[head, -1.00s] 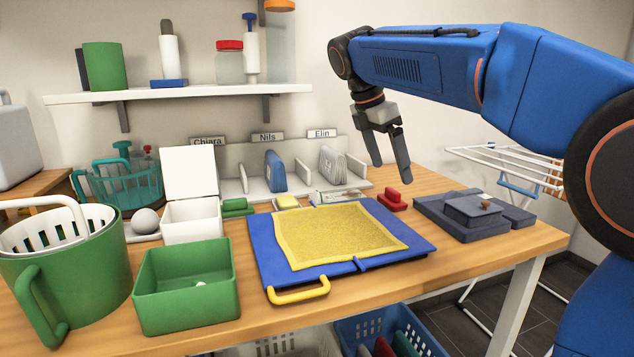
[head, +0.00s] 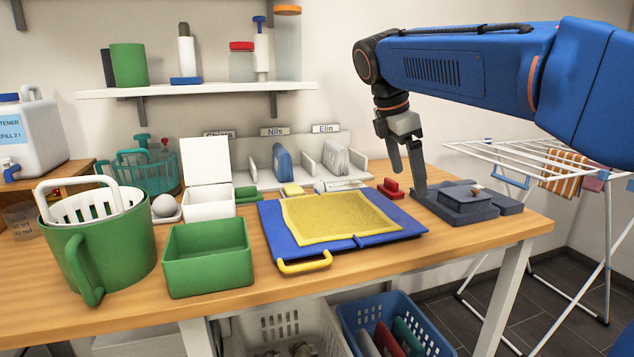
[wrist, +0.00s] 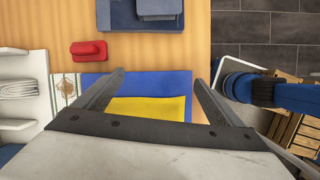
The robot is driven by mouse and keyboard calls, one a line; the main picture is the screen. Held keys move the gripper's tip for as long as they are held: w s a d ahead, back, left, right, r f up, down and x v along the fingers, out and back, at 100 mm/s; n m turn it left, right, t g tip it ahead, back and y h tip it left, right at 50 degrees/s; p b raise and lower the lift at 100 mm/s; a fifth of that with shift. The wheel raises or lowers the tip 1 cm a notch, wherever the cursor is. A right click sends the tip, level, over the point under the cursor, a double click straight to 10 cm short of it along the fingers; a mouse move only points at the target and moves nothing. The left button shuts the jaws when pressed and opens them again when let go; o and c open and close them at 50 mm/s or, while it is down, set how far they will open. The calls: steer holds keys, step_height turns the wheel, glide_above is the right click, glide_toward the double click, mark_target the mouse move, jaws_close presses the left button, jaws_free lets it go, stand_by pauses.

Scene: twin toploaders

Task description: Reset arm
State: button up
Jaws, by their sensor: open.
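My gripper (head: 407,172) hangs from the blue arm above the right part of the wooden table, with its fingers pointing down. The fingers are apart, and nothing shows between them in the head view. In the wrist view my gripper (wrist: 157,88) also shows its two fingers spread, above a yellow cloth (wrist: 147,107) on a blue board (wrist: 170,84). In the head view the yellow cloth (head: 335,217) lies flat on the blue board (head: 285,242), which has a yellow handle.
A red block (head: 391,188) and dark blue-grey slabs (head: 465,205) lie near the gripper. A green bin (head: 208,260) and green bucket (head: 110,262) stand left. A labelled rack (head: 310,160) lines the wall under a shelf (head: 200,88). A drying rack (head: 520,155) stands right.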

steer(key=s+d+f+m, duration=0.1)
steer(key=s, duration=0.1)
steer(key=s+d+f+m, duration=0.2)
steer(key=s, duration=0.1)
steer(key=s+d+f+m+y, duration=0.1)
steer(key=s, duration=0.2)
steer(key=shift+d+f+m+t, duration=0.25)
steer(key=shift+d+m+t, duration=0.05)
steer(key=shift+d+m, duration=0.1)
steer(key=s+d+f+m+t+y, duration=0.2)
steer(key=s+d+f+m, duration=0.2)
steer(key=s+f+m, duration=1)
steer(key=shift+s+f+m+t+y, duration=0.3)
steer(key=shift+s+f+m, duration=0.1)
steer(key=shift+s+f, duration=3.15)
steer(key=shift+d, duration=0.1)
